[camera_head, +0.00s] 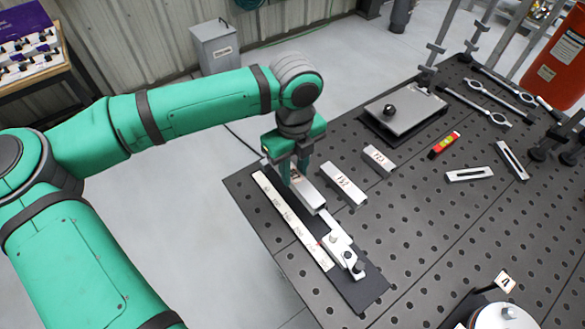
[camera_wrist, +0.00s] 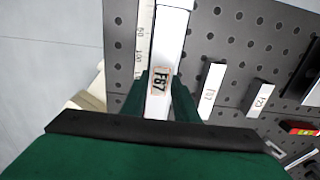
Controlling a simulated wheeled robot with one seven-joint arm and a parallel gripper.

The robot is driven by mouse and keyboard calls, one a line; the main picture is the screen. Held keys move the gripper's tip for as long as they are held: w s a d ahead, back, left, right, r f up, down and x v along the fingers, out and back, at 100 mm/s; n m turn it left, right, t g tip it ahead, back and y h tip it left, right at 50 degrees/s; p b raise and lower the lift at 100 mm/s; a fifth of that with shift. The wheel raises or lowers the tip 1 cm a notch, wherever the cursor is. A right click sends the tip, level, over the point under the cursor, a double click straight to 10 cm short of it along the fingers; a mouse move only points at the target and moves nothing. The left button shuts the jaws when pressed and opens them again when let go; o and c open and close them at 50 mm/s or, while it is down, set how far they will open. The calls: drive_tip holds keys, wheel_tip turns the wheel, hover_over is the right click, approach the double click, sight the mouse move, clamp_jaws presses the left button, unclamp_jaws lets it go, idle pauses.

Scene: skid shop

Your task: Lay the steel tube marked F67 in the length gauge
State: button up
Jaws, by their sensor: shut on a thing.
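My gripper (camera_head: 294,172) is shut on the steel tube marked F67 (camera_head: 310,197), near one end. In the wrist view, the black F67 label shows on the tube (camera_wrist: 160,80) between my green fingers (camera_wrist: 160,100). The length gauge (camera_head: 365,290) is a dark base along the table's left edge, with a white scale strip (camera_head: 285,212) and a silver stop block (camera_head: 341,244). The tube is over the gauge, roughly parallel to the scale and right of it, its free end near the stop block. I cannot tell whether it touches the base.
Two shorter labelled tubes, one in the middle (camera_head: 344,184) and a smaller one (camera_head: 378,161), lie right of the gauge on the perforated table (camera_head: 420,215). A flat plate with a black knob (camera_head: 405,108), a red-yellow level (camera_head: 444,145) and slotted bars (camera_head: 470,174) lie farther off.

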drive_tip(key=shift+f, duration=1.5)
drive_tip(key=shift+f, duration=1.8)
idle(0.5)
drive_tip(key=o, duration=1.3)
drive_tip(key=shift+r, duration=3.5)
